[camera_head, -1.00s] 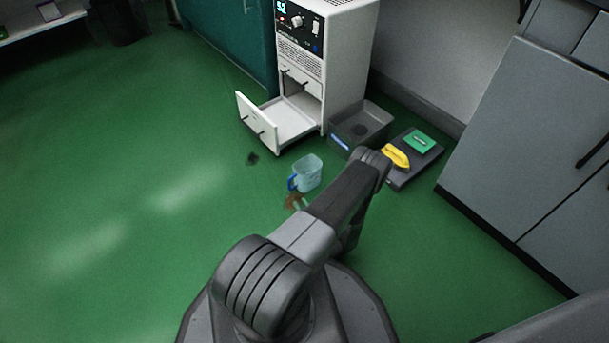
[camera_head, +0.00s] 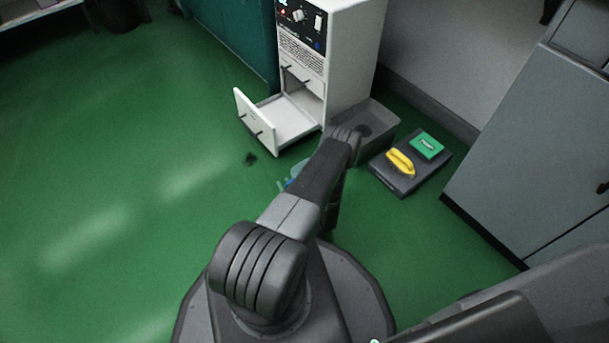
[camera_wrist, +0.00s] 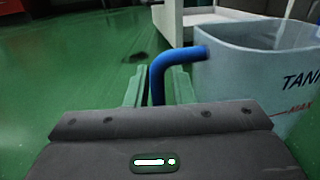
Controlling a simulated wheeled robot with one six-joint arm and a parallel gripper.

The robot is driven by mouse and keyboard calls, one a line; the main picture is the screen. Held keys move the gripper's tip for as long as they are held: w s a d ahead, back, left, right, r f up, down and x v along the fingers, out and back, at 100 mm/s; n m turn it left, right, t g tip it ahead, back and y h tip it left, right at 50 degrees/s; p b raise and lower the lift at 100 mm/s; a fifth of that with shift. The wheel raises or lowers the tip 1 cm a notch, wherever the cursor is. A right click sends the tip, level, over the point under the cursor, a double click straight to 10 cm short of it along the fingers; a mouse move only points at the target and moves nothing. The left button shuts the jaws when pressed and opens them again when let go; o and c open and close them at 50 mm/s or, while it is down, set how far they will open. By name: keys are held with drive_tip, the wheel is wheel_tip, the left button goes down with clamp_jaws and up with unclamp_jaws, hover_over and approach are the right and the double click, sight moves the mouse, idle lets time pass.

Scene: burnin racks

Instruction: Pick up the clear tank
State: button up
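The clear tank (camera_wrist: 262,62) is a translucent pale-blue vessel with "TANK" lettering and a red mark. It stands at the right of the wrist view. Its blue handle (camera_wrist: 157,82) juts left from the wall and bends down. My gripper (camera_wrist: 158,88) has pale green fingers, one on each side of the handle, with a visible gap at least on the left. It looks open; I cannot tell whether the right finger touches. In the head view the tank (camera_head: 298,170) is mostly hidden behind my arm.
A white cabinet (camera_head: 348,65) with an open drawer (camera_head: 290,122) stands behind the tank. A grey bin (camera_head: 385,118) and a dark platform (camera_head: 407,182) with a yellow handle (camera_head: 400,161) and green block (camera_head: 427,146) lie right.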

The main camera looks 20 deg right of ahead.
drive_tip(key=shift+w, duration=0.2)
clamp_jaws()
drive_tip(key=shift+r, duration=0.1)
